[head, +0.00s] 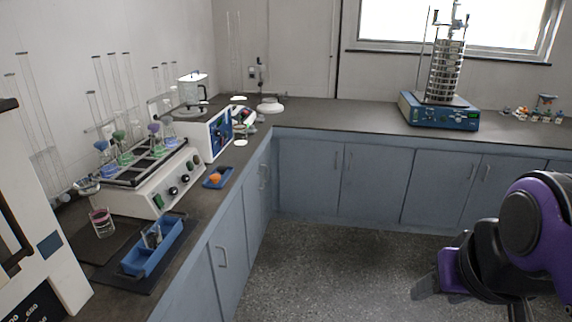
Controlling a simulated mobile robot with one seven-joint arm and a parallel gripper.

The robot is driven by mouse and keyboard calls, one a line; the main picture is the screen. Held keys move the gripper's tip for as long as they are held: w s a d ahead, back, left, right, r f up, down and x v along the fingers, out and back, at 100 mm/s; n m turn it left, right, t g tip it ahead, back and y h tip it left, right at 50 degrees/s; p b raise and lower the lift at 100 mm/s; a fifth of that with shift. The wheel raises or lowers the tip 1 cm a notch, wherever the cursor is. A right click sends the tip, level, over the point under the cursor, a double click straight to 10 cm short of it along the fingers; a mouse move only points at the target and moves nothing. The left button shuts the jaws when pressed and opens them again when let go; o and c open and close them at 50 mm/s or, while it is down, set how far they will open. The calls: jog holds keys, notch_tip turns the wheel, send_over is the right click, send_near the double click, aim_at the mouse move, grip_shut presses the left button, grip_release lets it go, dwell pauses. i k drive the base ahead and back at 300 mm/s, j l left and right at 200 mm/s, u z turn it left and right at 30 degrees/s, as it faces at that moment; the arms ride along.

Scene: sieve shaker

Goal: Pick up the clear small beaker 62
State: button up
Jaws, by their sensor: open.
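A small clear glass beaker (103,222) with a reddish band stands on a dark mat on the left counter, in front of the white-sided shaker. It looks upright, and I cannot read any number on it. A second small glass vessel (87,187) sits just behind it, near the wall. My gripper (425,285) is at the lower right, low over the floor and far from the beaker. It is open, with nothing seen in it; its fingers are small and partly hidden by my arm.
A blue tray (165,254) with small items lies right of the beaker. Behind stand a shaker (172,186) with several flasks and tall glass tubes. A sieve stack (444,72) stands on the far counter. The grey floor (330,265) between is clear.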

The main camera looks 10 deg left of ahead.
aim_at(153, 239)
jog(key=i+u, duration=0.25)
jog(key=i, duration=0.25)
jog(key=i+l+u, duration=0.25)
jog(key=i, duration=0.25)
jog(key=i+u, duration=0.15)
jog(key=u, duration=0.25)
jog(key=i+u, duration=0.15)
jog(key=u, duration=0.25)
jog(key=i+u, duration=0.2)
jog(key=u, duration=0.2)
